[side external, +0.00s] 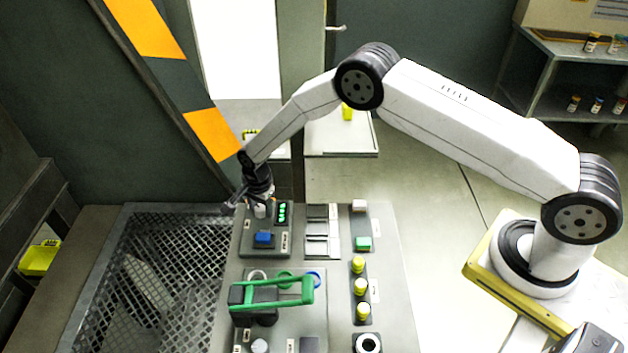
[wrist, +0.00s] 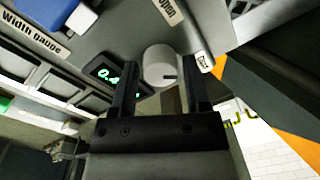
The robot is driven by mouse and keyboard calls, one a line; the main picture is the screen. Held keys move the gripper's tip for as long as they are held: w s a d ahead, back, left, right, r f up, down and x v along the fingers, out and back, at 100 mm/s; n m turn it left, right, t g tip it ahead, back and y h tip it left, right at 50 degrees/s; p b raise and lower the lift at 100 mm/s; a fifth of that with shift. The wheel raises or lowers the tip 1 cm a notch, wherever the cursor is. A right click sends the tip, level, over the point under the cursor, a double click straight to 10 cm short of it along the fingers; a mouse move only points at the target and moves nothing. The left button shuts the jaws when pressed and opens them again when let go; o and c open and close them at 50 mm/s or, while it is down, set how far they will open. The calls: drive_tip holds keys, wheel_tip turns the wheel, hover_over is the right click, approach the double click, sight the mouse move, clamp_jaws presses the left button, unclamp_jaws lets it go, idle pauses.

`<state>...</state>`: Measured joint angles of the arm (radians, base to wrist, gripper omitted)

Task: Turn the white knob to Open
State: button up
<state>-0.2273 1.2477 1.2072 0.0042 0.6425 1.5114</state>
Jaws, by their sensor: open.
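The white knob (wrist: 159,66) is round, with a short dark mark on its lower right pointing right. In the side view it (side external: 260,211) shows just below my gripper (side external: 257,196), at the top left of the panel. In the wrist view my gripper (wrist: 161,68) is open, with one black finger on each side of the knob. I cannot tell whether the fingers touch it. An "Open" label (wrist: 168,9) is above the knob in the wrist view. Another label (wrist: 205,62), its text partly hidden, is at the right finger.
A green digital display (side external: 283,212) and a blue button (side external: 263,239) sit close to the knob. A metal grating (side external: 160,270) lies left of the panel.

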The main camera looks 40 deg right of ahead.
clamp_jaws()
drive_tip(key=shift+n, duration=0.3)
drive_tip(key=n, duration=0.3)
drive_tip(key=shift+n, duration=0.4)
drive_tip(key=n, duration=0.3)
drive_tip(key=shift+n, duration=0.4)
drive_tip(key=n, duration=0.4)
drive_tip(key=shift+w, duration=0.1)
drive_tip(key=shift+n+g, duration=0.3)
drive_tip(key=shift+n, duration=1.6)
